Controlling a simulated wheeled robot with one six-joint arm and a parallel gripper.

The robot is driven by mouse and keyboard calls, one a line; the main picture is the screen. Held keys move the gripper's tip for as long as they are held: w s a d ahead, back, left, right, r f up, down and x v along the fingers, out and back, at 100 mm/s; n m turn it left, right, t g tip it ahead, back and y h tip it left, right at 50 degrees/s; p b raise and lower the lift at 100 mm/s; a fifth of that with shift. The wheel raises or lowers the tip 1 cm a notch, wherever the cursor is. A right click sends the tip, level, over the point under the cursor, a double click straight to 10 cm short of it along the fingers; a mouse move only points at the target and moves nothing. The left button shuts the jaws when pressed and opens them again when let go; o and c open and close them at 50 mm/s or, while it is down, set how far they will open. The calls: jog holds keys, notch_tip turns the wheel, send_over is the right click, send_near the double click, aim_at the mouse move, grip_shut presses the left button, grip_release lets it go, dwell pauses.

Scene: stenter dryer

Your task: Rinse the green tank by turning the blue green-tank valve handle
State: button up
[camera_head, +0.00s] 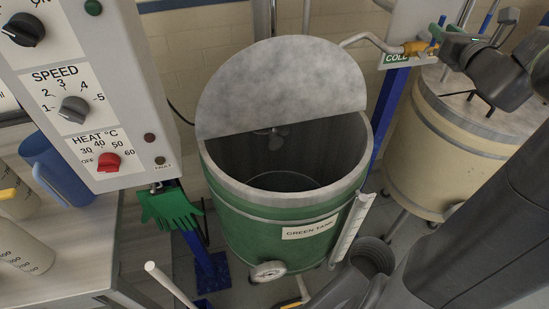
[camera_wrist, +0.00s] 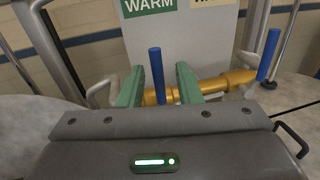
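The green tank (camera_head: 262,238) stands in the middle of the head view, its half lid (camera_head: 285,85) raised and its inside showing. A metal spout (camera_head: 368,40) reaches over it from a brass valve (camera_head: 416,48). A blue handle (camera_wrist: 157,75) stands upright on the brass pipe (camera_wrist: 212,86) in the wrist view and looks to be the green-tank valve handle. My gripper (camera_wrist: 160,80) is open, its green fingers on either side of this handle with visible gaps. In the head view my gripper (camera_head: 437,32) is at the valve, at the upper right.
A second blue handle (camera_wrist: 268,55) stands to the right on the same pipe. A cream tank (camera_head: 425,150) stands below my arm. A control box (camera_head: 85,85) with dials, green gloves (camera_head: 170,208) and a blue jug (camera_head: 57,170) are at the left. A sign board (camera_wrist: 185,45) stands behind the pipe.

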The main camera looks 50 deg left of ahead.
jog(key=v, duration=1.1)
jog(key=shift+s+d, duration=0.1)
jog(key=b+v, duration=0.1)
jog(key=v, duration=1.2)
jog(key=shift+s+d+b, duration=0.25)
jog(key=shift+b, duration=0.15)
jog(key=shift+r, duration=0.1)
jog(key=p+x, duration=0.2)
jog(key=x, duration=1.1)
jog(key=shift+w+a, duration=0.25)
jog(key=shift+a, duration=0.1)
jog(key=shift+d, duration=0.1)
